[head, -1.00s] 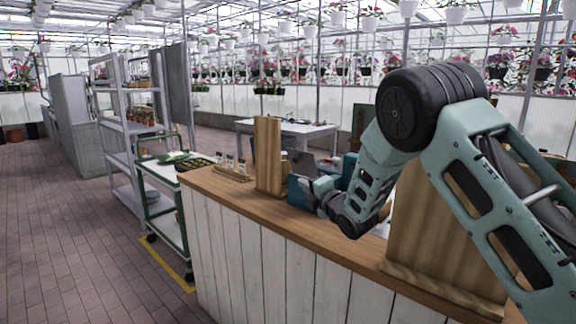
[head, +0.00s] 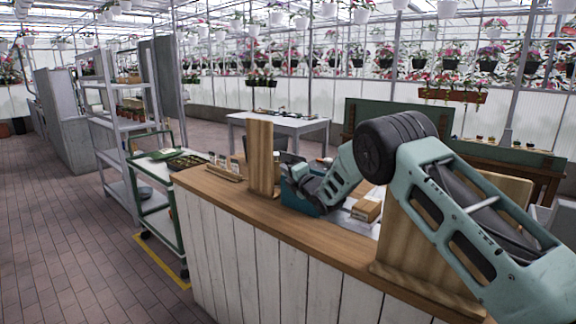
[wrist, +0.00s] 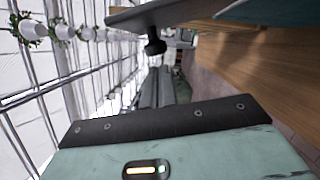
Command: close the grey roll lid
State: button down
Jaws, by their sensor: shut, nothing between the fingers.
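A teal box (head: 291,196) stands on the wooden counter beside an upright board. My gripper (head: 293,170) is at the box's top, shut, with nothing held. The grey roll lid cannot be made out clearly in the head view; my gripper and forearm cover much of the box's top. In the wrist view a dark grey edge with a small knob (wrist: 155,46) crosses the top, and I cannot tell whether it belongs to the lid. A patch of teal box (wrist: 270,10) shows at the upper right there. Whether gripper and lid touch cannot be told.
The counter (head: 235,202) is narrow. An upright wooden board (head: 260,157) stands left of the box, a larger panel (head: 400,235) to the right. A small cardboard box (head: 366,210) lies between. A green cart (head: 165,200) stands left.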

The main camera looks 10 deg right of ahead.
jog(key=shift+w+d+r, duration=0.1)
jog(key=shift+w+d, duration=0.05)
jog(key=shift+d, duration=0.15)
jog(key=shift+w+d+r, duration=0.1)
jog(key=shift+d+r, duration=0.05)
